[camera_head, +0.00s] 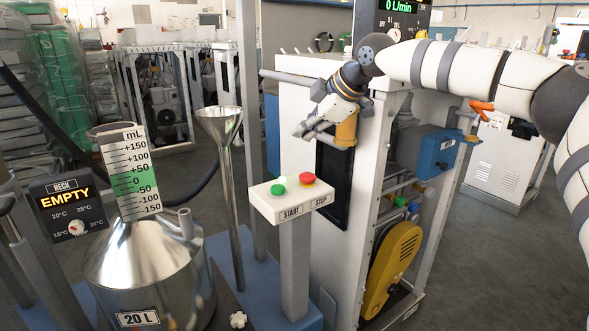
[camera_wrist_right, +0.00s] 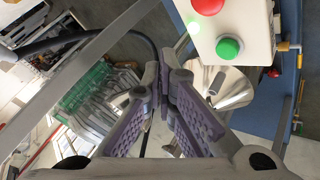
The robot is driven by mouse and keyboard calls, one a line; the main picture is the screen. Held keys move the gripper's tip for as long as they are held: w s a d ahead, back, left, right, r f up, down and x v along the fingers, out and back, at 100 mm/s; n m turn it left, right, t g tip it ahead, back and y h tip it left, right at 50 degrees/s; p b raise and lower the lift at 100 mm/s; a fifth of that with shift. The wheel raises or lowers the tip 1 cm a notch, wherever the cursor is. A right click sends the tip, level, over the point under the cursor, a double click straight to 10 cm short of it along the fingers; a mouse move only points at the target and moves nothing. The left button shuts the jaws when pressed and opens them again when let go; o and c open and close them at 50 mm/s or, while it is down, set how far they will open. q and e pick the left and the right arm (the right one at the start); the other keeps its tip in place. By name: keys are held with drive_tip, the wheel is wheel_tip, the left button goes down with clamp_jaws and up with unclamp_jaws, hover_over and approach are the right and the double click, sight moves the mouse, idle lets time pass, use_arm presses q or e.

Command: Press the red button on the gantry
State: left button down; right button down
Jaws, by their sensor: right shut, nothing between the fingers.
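The red button (camera_head: 307,179) sits on the right half of a white control box (camera_head: 264,202) on a grey post, above a STOP label. The green button (camera_head: 278,188) is to its left, above START. My right gripper (camera_head: 303,130) is up and beyond the box in the head view, apart from the buttons, fingers pointing left. In the right wrist view, the closed fingers (camera_wrist_right: 163,72) hold nothing. That view shows the red button (camera_wrist_right: 208,6) cut by the top edge and the green button (camera_wrist_right: 229,47) below it. My left gripper is not in view.
A steel 20 L vessel (camera_head: 150,268) with a scaled cylinder (camera_head: 130,175) and a funnel (camera_head: 220,125) stand left of the box. A white machine cabinet (camera_head: 297,95) with a dark panel stands behind it. A grey upright (camera_head: 248,90) rises nearby. Grey floor is open at right.

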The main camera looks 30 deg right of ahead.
sight(306, 176)
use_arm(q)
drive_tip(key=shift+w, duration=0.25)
use_arm(e)
drive_tip(key=shift+w+d+r+m, duration=0.15)
drive_tip(key=shift+r+m, duration=0.1)
drive_tip(key=shift+r, duration=0.25)
drive_tip(key=shift+w+d+r+m, duration=0.1)
drive_tip(key=shift+r+m, duration=0.15)
drive_tip(key=shift+r, duration=0.2)
